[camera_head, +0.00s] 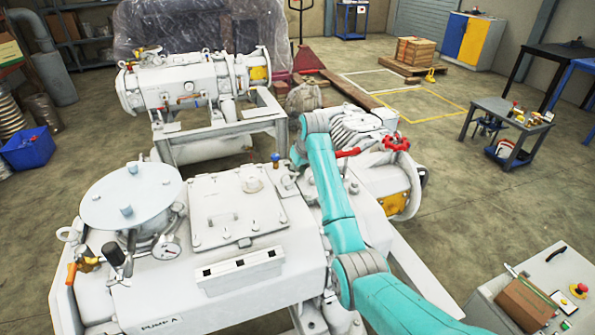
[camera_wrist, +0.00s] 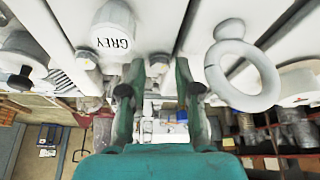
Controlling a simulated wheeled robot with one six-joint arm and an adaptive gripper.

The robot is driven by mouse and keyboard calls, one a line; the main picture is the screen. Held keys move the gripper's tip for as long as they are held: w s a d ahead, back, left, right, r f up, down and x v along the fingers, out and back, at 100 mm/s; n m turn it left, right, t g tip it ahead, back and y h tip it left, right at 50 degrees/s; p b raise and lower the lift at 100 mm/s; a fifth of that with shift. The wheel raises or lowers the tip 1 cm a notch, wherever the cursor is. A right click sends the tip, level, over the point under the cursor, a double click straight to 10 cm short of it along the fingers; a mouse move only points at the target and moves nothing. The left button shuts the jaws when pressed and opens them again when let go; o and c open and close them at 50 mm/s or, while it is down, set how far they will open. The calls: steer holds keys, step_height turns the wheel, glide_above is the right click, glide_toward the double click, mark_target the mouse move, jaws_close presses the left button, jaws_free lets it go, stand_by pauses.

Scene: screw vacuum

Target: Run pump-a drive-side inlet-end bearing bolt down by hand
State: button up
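Pump A (camera_head: 300,270) is the large white machine in the foreground of the head view, with its name on the front edge. My teal arm reaches over its right half, and my gripper is hidden there. In the wrist view, my gripper (camera_wrist: 159,78) has two teal fingers standing apart, on either side of a small pale bolt-like part (camera_wrist: 159,63). I cannot tell whether they touch it. Another bolt-like head (camera_wrist: 86,60) shows at left, beside a white cap marked GREY (camera_wrist: 113,27). I cannot tell which is the drive-side inlet-end bearing bolt.
A white lifting ring (camera_wrist: 243,75) stands close right of the fingers. Red valve handles (camera_head: 396,144) rise right of my arm. A second white pump (camera_head: 180,85) stands behind on a frame. A grey cart (camera_head: 507,115) stands at right, with open floor between.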

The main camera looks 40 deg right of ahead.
jaws_close()
steer(key=m, duration=0.1)
steer(key=m+h, duration=0.1)
steer(key=m, duration=0.2)
steer(key=shift+a+m+g+h, duration=0.25)
steer(key=shift+m+g+h, duration=0.05)
steer(key=shift+h, duration=0.1)
steer(key=m, duration=0.2)
steer(key=m+g+h, duration=0.1)
steer(key=m, duration=0.2)
steer(key=shift+w+a+h, duration=0.1)
steer(key=shift+w+h, duration=0.1)
steer(key=shift+h, duration=0.1)
steer(key=m+g, duration=0.1)
steer(key=m, duration=0.2)
steer(key=m+g, duration=0.1)
steer(key=m, duration=0.2)
steer(key=shift+w+r+g+h, duration=0.1)
steer(key=shift+w+g+h, duration=0.1)
steer(key=shift+g+h, duration=0.15)
steer(key=m+g, duration=0.1)
steer(key=m, duration=0.2)
steer(key=m+g, duration=0.1)
steer(key=m, duration=0.1)
steer(key=shift+w+m, duration=0.2)
steer(key=shift+m, duration=0.5)
